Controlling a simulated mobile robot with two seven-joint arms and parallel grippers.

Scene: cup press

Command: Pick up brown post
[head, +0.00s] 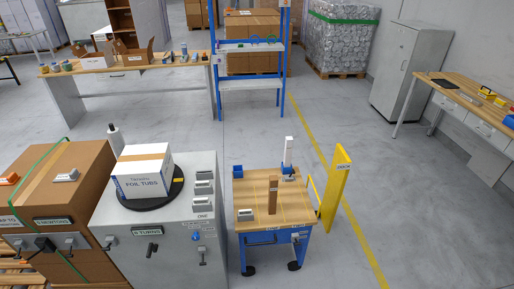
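The brown post (272,195) stands upright on the wooden top of a small blue cart (244,193), near the middle of that top. It has a small pale label near its upper end, too small to read. Its front and top are unobstructed. I see neither of my grippers in the head view, and nothing is touching the post.
On the cart, a white post (288,152) and a blue block (238,171) stand behind, and a grey block (246,215) sits front left. A yellow panel (335,190) rises at the cart's right. A grey cabinet (125,228) stands left. Floor right is clear.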

